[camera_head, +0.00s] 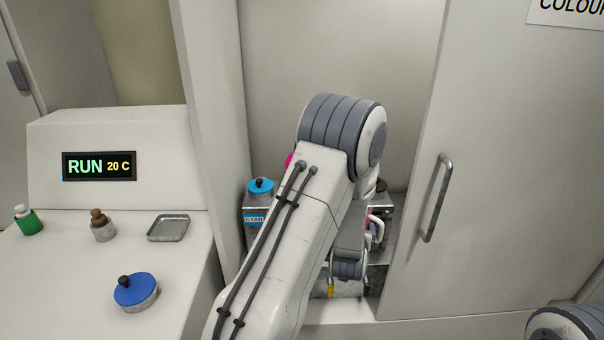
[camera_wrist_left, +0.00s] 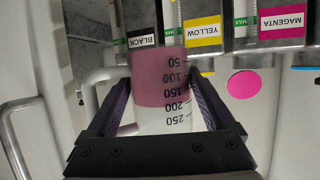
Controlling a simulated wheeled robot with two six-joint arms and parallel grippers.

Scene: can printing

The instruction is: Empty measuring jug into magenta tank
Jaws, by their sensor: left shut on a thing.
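The clear measuring jug (camera_wrist_left: 162,95) is in my left gripper (camera_wrist_left: 158,85), which is shut on it. Magenta liquid fills part of the jug, and its scale reads upside down in the left wrist view. The magenta tank (camera_wrist_left: 284,45) shows at the upper right of that view, apart from the jug. In the head view my left arm reaches into the cabinet and covers most of the gripper, the jug and the magenta tank. A bit of magenta shows behind the arm. My right gripper is out of view.
Black (camera_wrist_left: 143,41) and yellow (camera_wrist_left: 203,30) labels mark neighbouring tanks. A magenta disc (camera_wrist_left: 243,84) shows below them. The cyan tank (camera_head: 257,214) stands left of my arm. A cabinet door (camera_head: 490,180) is at the right. The left counter holds a blue-lidded tin (camera_head: 136,290) and a tray (camera_head: 168,228).

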